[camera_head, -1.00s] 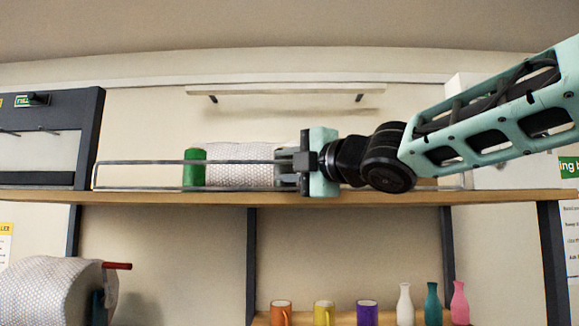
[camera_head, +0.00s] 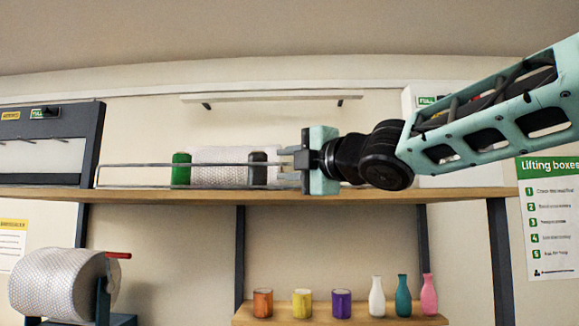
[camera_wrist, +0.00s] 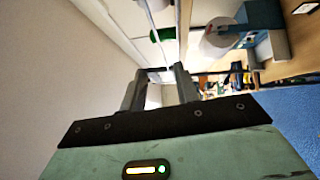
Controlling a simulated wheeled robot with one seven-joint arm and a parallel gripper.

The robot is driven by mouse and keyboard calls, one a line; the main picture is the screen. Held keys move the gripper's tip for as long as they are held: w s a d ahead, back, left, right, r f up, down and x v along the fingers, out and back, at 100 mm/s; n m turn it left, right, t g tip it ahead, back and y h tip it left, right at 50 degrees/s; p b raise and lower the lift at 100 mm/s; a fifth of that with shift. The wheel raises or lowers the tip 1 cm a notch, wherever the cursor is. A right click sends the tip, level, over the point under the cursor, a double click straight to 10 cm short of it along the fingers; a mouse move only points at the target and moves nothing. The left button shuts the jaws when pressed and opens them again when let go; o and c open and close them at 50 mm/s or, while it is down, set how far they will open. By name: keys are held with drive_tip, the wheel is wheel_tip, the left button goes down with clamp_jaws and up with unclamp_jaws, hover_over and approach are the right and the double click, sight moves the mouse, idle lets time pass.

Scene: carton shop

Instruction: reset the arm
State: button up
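My arm reaches in from the right in the head view. My gripper (camera_head: 283,180) points left at the upper shelf, close to the front wire rail (camera_head: 190,164). In the wrist view its two fingers (camera_wrist: 160,74) stand apart with a gap between them, and I see nothing held. A dark can (camera_head: 258,168) stands on the upper shelf just left of the fingertips. A green can (camera_head: 181,169) stands farther left.
The upper shelf (camera_head: 200,194) has a white textured roll (camera_head: 219,166) between the cans. Below, a small shelf (camera_head: 335,320) holds several mugs and bottles. A large roll (camera_head: 62,285) on a stand is at lower left.

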drive_tip(key=s+d+f+m+g+h+b, duration=0.2)
drive_tip(key=s+f+m+h, duration=0.15)
drive_tip(key=f, duration=0.75)
drive_tip(key=s+d+f+m+g+h+b, duration=0.1)
drive_tip(key=s+f+m+h, duration=0.3)
drive_tip(key=f, duration=0.7)
drive_tip(key=s+d+f+m+g+b, duration=0.2)
drive_tip(key=f+m, duration=0.3)
drive_tip(key=f, duration=0.6)
drive_tip(key=s+d+f+m+g+h+b, duration=0.1)
drive_tip(key=s+d+f+m+g+h, duration=0.1)
drive_tip(key=s+f, duration=0.8)
drive_tip(key=s+d+f+m+g+h+b, duration=0.2)
drive_tip(key=s+d+f+m+g, duration=0.3)
drive_tip(key=s+d+f, duration=0.3)
drive_tip(key=s+f+g+h, duration=0.1)
drive_tip(key=s+f, duration=0.2)
drive_tip(key=s, duration=0.2)
drive_tip(key=shift+s+d+f+g+b, duration=0.2)
drive_tip(key=shift+s+d+g+b, duration=0.05)
drive_tip(key=shift+d+g+b, duration=0.05)
